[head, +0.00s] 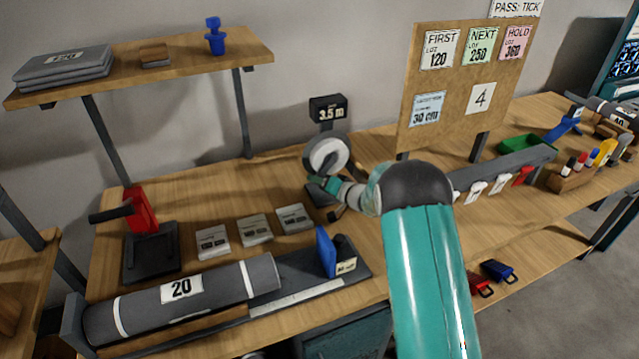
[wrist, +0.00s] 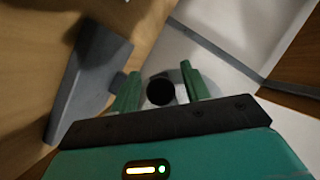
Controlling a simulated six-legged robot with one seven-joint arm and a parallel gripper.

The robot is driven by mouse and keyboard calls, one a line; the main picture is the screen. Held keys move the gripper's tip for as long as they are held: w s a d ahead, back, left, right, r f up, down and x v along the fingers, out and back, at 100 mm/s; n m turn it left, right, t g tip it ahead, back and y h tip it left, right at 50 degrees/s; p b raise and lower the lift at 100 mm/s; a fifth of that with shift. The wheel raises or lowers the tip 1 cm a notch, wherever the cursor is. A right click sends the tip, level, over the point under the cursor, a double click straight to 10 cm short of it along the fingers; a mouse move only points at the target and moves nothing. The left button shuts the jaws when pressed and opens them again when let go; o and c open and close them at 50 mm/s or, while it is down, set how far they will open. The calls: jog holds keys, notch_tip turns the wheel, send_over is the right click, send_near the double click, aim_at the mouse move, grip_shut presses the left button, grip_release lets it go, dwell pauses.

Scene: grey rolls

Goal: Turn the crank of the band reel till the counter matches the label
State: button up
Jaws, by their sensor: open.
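The band reel (head: 340,150) is a pale disc with a dark rim at the back of the bench. Its counter (head: 328,109), a black box above it, reads 3.5 m. My gripper (head: 318,185) is at the lower part of the reel, partly hidden by its own wrist. In the wrist view its green fingers (wrist: 158,90) are apart, with a round black knob (wrist: 160,91), seemingly the crank's, between them. A gap shows beside the knob; contact is unclear. Which label the counter goes with is unclear; a blue card (head: 428,108) reads 30 cm.
Several white boxes (head: 254,229) lie left of my gripper. A grey roll marked 20 (head: 215,290) and a blue stop (head: 325,252) are in front. The notice board (head: 448,85) stands behind my arm, right of the reel.

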jog(key=shift+w+a, duration=0.2)
grip_shut()
